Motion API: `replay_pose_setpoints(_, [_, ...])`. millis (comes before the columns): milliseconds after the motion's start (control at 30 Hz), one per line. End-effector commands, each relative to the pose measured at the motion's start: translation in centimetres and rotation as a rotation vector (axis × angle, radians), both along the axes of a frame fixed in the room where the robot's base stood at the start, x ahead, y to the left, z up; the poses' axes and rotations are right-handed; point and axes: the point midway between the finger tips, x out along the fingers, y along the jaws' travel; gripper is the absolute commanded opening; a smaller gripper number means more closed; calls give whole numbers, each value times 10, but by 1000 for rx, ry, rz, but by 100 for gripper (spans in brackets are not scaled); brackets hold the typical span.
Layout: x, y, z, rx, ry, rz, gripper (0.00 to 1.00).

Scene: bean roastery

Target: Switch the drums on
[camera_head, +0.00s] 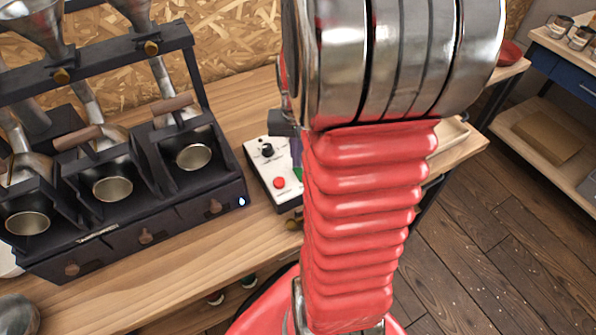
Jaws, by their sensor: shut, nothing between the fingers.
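A sample roaster (150,225) with several dark bays stands on the wooden bench at the left. Its metal drums, one of them the right drum (193,157), face forward with round open mouths. A white control box (262,172) lies to the right of the roaster, with a black knob (267,150) and a red button (279,183). A bit of green (298,174) shows at the box's right edge, mostly covered by my arm. My arm's silver joint and red bellows hide the box's right part. My gripper's fingers are hidden behind my arm.
The wooden bench (200,262) has bare room in front of the roaster. A chipboard wall (232,45) stands behind. At the right, across a plank floor (490,240), a shelf unit (560,60) holds several tins and a brown box (548,137).

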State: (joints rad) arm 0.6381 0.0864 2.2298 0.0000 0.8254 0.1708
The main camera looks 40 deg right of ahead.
Motion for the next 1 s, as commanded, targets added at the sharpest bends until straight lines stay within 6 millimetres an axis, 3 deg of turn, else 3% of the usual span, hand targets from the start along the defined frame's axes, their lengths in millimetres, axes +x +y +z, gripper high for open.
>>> replay_pose_setpoints(1000, [0, 0, -6, 0, 0, 0, 0])
